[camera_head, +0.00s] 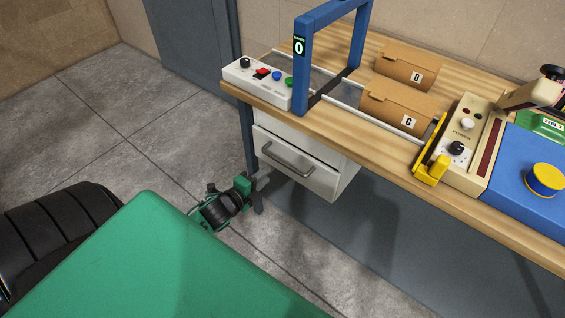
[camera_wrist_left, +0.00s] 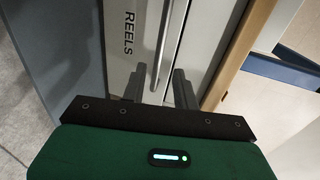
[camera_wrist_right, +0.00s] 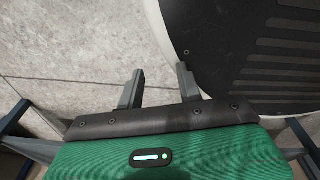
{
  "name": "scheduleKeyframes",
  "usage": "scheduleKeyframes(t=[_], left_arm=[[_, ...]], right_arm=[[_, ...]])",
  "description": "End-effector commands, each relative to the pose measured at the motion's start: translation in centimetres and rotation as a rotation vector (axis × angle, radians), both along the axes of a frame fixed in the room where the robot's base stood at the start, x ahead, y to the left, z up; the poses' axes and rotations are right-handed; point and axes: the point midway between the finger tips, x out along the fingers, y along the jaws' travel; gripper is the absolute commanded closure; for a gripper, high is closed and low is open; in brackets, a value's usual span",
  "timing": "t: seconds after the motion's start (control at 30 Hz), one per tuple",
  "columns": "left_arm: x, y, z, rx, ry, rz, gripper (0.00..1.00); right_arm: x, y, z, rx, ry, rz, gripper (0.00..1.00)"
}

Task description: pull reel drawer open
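The reel drawer (camera_head: 305,178) is a pale front with a grey bar handle (camera_head: 287,160), in the cabinet under the workbench. It looks about flush with the cabinet. The left wrist view shows the word REELS on the drawer front (camera_wrist_left: 127,50) and the handle (camera_wrist_left: 163,45) beside it. My left gripper (camera_head: 264,179) is just below and left of the handle. In the left wrist view its open fingers (camera_wrist_left: 157,86) lie on either side of the handle's line; I cannot tell whether they reach around it. My right gripper (camera_wrist_right: 160,88) is open and empty.
The wooden bench (camera_head: 390,140) overhangs the cabinet. It carries a blue frame (camera_head: 300,65), a control box (camera_head: 258,80), two cardboard boxes and a blue machine (camera_head: 530,190). A grey bench leg (camera_head: 249,140) stands left of the drawer. The tiled floor left of it is clear.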

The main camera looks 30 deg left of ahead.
Motion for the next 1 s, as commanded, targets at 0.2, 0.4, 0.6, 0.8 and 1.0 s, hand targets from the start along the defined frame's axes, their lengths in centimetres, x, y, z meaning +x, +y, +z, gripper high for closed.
scheduleKeyframes(t=[0.2,0.4,0.6,0.8,1.0], left_arm=[[3.5,-0.3,-0.6,-0.001,-0.001,0.001,0.70],[6.5,-0.5,-1.2,0.000,-0.001,0.000,0.70],[8.7,-0.7,-1.8,-0.002,0.000,0.000,0.70],[9.6,-0.8,-2.0,0.000,0.001,-0.001,0.70],[9.7,-0.8,-2.1,0.000,0.001,-0.001,0.70]], right_arm=[[-0.8,-0.1,-0.1,-0.002,0.008,0.000,0.64],[-0.9,0.1,0.0,0.001,0.008,-0.001,0.64],[-1.2,0.5,0.0,0.006,0.013,-0.002,0.64],[-1.5,0.6,-0.1,0.007,0.018,-0.002,0.64],[-1.4,0.6,-0.1,0.006,0.015,-0.002,0.64]])
